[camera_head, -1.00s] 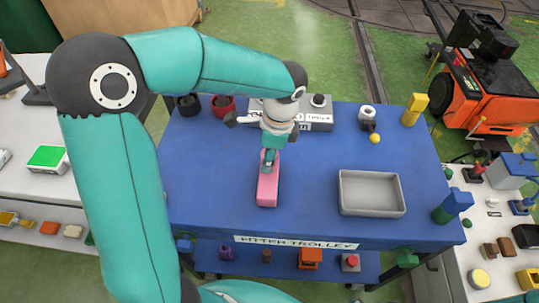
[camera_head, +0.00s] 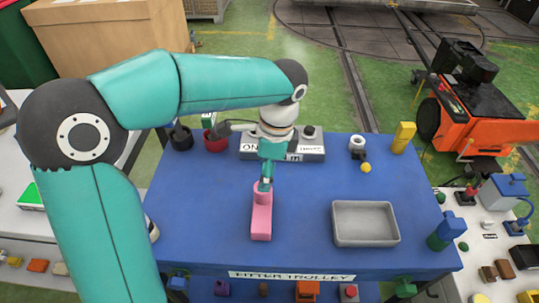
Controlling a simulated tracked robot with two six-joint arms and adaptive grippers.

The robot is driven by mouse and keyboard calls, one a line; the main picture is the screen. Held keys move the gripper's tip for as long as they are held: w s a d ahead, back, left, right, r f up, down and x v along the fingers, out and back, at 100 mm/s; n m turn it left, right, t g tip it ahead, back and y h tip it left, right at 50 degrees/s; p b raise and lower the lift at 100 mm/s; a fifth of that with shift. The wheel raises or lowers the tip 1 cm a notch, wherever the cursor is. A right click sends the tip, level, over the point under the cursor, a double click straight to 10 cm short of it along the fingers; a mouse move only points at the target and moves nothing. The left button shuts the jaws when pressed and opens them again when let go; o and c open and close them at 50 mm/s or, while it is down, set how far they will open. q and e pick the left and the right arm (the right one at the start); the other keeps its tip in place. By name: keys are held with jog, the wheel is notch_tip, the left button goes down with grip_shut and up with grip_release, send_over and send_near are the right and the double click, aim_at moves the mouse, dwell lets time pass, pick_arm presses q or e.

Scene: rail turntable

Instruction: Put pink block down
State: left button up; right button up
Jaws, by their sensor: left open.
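The pink block (camera_head: 262,222) rests on the blue trolley top (camera_head: 305,215), left of the grey tray. It is long and lies pointing toward the front edge, with a smaller raised part at its far end. My left gripper (camera_head: 266,186) is open at that far end, pointing down. Its fingertips are small in the view, and I cannot tell whether they touch the block. My right gripper is not in view.
An empty grey tray (camera_head: 366,224) stands right of the block. A grey labelled box (camera_head: 309,147), a red cup (camera_head: 215,141) and a dark cup (camera_head: 181,138) stand at the back. A yellow ball (camera_head: 365,168) and a yellow block (camera_head: 403,137) are back right. The middle top is clear.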

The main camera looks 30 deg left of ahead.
pick_arm(q)
jog(key=shift+w+d+r, duration=0.1)
jog(key=shift+d+r, duration=0.1)
jog(key=shift+r, duration=0.95)
jog(key=shift+w+d+r, duration=0.1)
jog(key=shift+d+r, duration=0.05)
jog(key=shift+r, duration=1)
